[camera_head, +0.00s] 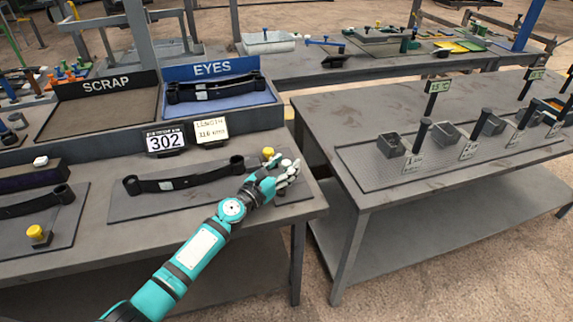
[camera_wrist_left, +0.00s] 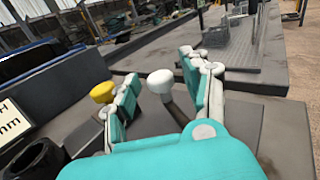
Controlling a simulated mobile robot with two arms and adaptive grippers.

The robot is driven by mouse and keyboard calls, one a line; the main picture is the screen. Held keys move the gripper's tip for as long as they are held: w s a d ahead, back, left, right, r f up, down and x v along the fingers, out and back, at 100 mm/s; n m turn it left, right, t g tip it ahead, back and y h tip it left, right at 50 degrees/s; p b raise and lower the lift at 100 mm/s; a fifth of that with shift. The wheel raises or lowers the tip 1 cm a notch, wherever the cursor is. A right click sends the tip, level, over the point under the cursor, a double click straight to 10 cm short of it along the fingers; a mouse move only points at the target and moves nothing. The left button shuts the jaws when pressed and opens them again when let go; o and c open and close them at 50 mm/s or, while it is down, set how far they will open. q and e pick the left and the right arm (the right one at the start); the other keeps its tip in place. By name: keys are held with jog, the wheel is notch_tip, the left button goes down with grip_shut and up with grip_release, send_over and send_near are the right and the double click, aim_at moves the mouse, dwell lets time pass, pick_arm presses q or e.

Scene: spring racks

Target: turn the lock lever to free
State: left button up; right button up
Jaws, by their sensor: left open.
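A lever with a round white knob (camera_wrist_left: 160,82), seemingly the lock lever, stands on the near bench. In the left wrist view it shows between the two open fingers of my left gripper (camera_wrist_left: 160,70), with gaps at both sides. In the head view my left gripper (camera_head: 282,172) is at the right end of the bench and largely hides the lever's base. A yellow knob (camera_wrist_left: 102,92) stands just left of the fingers; it also shows in the head view (camera_head: 268,152). A dark leaf spring with rolled eyes (camera_head: 185,181) lies left of the gripper.
Behind the spring are number card 302 (camera_head: 165,141), a second card (camera_head: 211,130), the SCRAP tray (camera_head: 95,118) and the blue EYES tray (camera_head: 212,72). Across a gap, another bench (camera_head: 350,112) on the right carries several posts and small boxes.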

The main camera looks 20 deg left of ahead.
pick_arm(q)
jog(key=shift+w+d, duration=0.15)
jog(key=shift+w, duration=0.35)
grip_shut()
jog(key=shift+w+d+f, duration=0.1)
jog(key=shift+f, duration=0.1)
dwell(0.3)
